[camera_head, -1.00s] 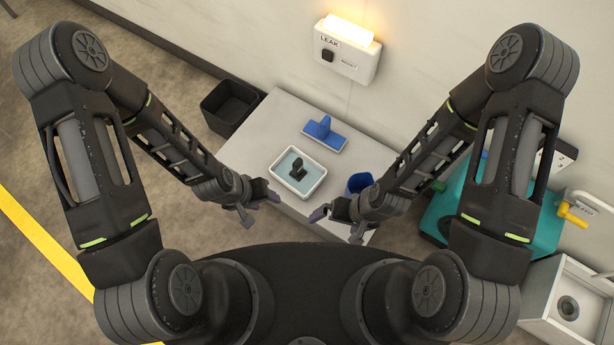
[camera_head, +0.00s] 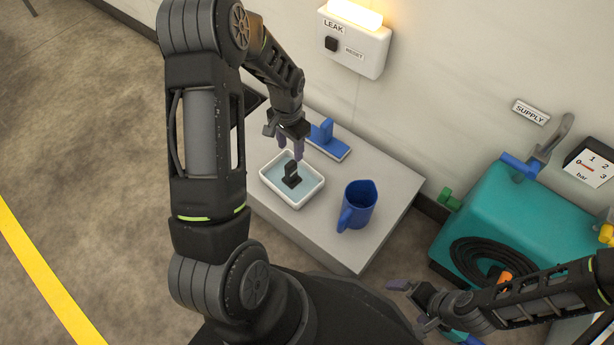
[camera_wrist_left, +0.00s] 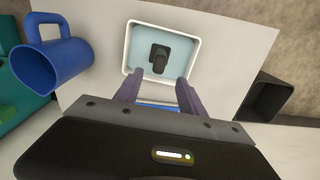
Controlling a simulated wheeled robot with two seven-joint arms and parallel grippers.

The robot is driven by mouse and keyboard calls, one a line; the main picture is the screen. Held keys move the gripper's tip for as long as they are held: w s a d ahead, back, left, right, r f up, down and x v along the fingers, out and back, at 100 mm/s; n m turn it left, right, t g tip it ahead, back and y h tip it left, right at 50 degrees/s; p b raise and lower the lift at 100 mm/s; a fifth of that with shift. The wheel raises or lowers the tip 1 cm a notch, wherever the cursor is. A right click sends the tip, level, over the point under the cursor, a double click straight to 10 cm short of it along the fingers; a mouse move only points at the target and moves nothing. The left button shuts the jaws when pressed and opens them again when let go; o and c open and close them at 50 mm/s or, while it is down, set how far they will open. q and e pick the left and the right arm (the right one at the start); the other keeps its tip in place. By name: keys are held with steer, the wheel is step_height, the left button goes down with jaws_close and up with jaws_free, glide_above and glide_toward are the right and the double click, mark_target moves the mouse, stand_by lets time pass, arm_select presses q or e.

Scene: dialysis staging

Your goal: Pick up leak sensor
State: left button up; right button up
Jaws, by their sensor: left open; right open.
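The leak sensor, a small black upright piece on a base (camera_head: 291,175), stands in a white tray (camera_head: 308,196) of pale blue liquid on the grey table. My left gripper (camera_head: 290,151) is open just above and behind the sensor, fingers pointing down, apart from it. In the left wrist view the sensor (camera_wrist_left: 159,58) lies ahead of the open fingertips (camera_wrist_left: 158,88), with nothing between them. My right gripper (camera_head: 412,304) is open and empty at the lower right, beyond the table's front right edge.
A blue jug (camera_head: 357,205) stands right of the tray. A LEAK alarm box (camera_head: 352,42) with a lit top is on the wall. A teal unit (camera_head: 497,215) with a coiled black hose stands at the right.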

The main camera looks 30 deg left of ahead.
mark_target(291, 164)
arm_select(q)
steer(key=shift+s+f, duration=0.1)
steer(key=shift+f+b, duration=0.45)
steer(key=shift+f, duration=0.75)
steer(key=shift+f, duration=0.1)
steer(key=f+b, duration=0.2)
steer(key=f, duration=0.2)
steer(key=shift+s+f, duration=0.2)
steer(key=shift+f, duration=0.4)
steer(key=shift+r, duration=0.1)
steer(key=shift+c, duration=0.2)
jaws_close()
stand_by(0.5)
